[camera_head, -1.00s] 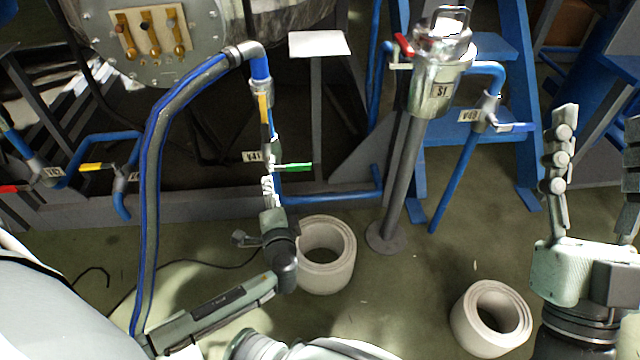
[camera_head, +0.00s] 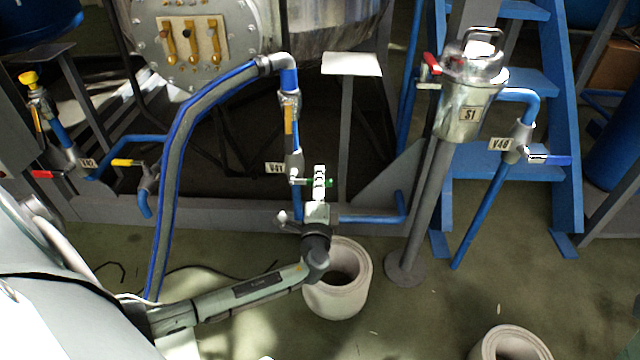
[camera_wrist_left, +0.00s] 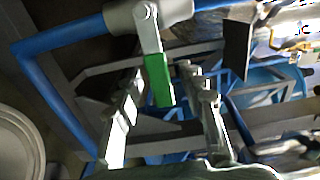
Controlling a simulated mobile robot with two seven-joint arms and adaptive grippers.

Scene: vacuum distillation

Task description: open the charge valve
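A valve with a green lever handle (camera_wrist_left: 160,82) sits on the vertical blue pipe beside a tag (camera_head: 275,168) that seems to read V41. In the head view the lever is mostly hidden behind my left gripper (camera_head: 319,174). In the left wrist view the two fingers are spread, and the green lever reaches into the gap between their tips. I see no clear contact. No tag names a charge valve. My right gripper is not in view.
A steel vessel tagged S1 (camera_head: 465,108) stands on a post at right, with a blue-handled valve (camera_head: 548,159) beside it. A yellow-handled valve (camera_head: 127,162) is at left.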

